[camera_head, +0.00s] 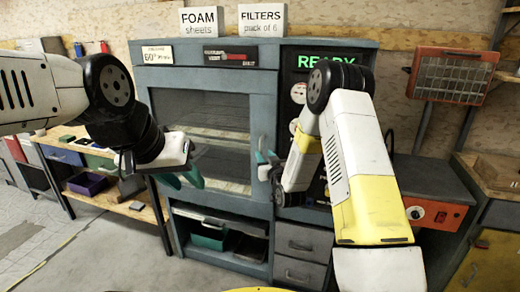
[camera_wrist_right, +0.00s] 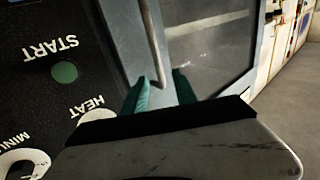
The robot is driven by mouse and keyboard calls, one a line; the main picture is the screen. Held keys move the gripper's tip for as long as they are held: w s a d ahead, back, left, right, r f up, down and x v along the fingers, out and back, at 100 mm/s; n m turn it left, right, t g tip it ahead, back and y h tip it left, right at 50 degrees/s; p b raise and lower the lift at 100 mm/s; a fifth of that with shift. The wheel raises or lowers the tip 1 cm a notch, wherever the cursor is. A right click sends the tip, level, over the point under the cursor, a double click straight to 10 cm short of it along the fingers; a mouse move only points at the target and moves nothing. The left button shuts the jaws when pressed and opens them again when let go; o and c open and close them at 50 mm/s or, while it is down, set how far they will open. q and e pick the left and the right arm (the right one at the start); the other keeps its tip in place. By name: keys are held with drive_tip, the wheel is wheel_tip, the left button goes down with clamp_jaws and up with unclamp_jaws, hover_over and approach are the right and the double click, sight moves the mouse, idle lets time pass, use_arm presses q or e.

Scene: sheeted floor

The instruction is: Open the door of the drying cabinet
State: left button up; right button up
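The drying cabinet (camera_head: 265,112) is a blue-grey unit with a glazed door (camera_head: 205,125), which looks closed. In the right wrist view the door's glass (camera_wrist_right: 210,45) and its long metal handle (camera_wrist_right: 153,40) show beside the black control panel. My right gripper (camera_head: 266,160) is at the door's right edge. In the right wrist view its teal fingers (camera_wrist_right: 160,92) are apart, with the handle's end between or just beyond them; contact cannot be told. My left gripper (camera_head: 183,180) is in front of the door's lower left, its teal fingers apart and empty.
A green START button (camera_wrist_right: 65,72) and dials sit beside the handle. Below the door are an open shelf with a green bin (camera_head: 209,235) and grey drawers (camera_head: 302,240). A workbench (camera_head: 125,205) stands at left, an orange-fronted unit (camera_head: 435,213) at right.

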sight(261, 149)
drive_tip(key=x, duration=0.6)
drive_tip(key=shift+w, duration=0.2)
clamp_jaws()
idle(1.2)
